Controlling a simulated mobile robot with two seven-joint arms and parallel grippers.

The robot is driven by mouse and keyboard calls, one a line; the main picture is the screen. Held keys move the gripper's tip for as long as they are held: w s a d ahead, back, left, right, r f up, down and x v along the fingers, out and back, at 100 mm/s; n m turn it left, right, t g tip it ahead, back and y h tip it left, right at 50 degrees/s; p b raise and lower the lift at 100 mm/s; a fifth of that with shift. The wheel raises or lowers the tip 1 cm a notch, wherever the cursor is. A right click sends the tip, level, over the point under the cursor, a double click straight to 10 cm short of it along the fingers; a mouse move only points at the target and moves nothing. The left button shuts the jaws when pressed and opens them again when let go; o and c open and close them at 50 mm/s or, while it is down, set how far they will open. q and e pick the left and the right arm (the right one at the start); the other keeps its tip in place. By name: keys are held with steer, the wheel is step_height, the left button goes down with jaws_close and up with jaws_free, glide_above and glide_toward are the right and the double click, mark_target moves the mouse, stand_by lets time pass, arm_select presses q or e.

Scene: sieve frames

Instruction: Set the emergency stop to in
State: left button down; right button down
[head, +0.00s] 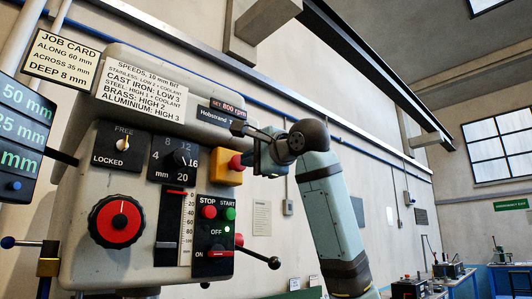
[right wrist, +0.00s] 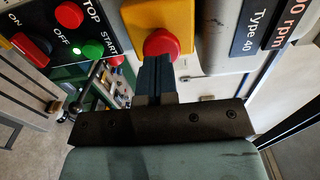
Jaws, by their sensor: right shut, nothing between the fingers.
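The emergency stop is a red mushroom button (head: 235,162) on a yellow box (head: 224,175) at the right side of the drill head. In the right wrist view the red button (right wrist: 162,43) faces me on its yellow box (right wrist: 180,14). My right gripper (head: 248,161) is shut and empty, its fingertips pointing at the button. In the right wrist view the fingertips (right wrist: 155,62) overlap the button's lower edge. I cannot tell whether they touch it or how far in it sits. My left gripper is not in view.
A lever with a black knob (head: 274,263) sticks out at lower right. Open room lies right of my arm.

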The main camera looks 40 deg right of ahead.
mark_target(236, 164)
steer(key=shift+w, duration=0.65)
steer(key=shift+w+a+r+p, duration=0.1)
steer(key=shift+w+p, duration=0.35)
steer(key=shift+w, duration=0.45)
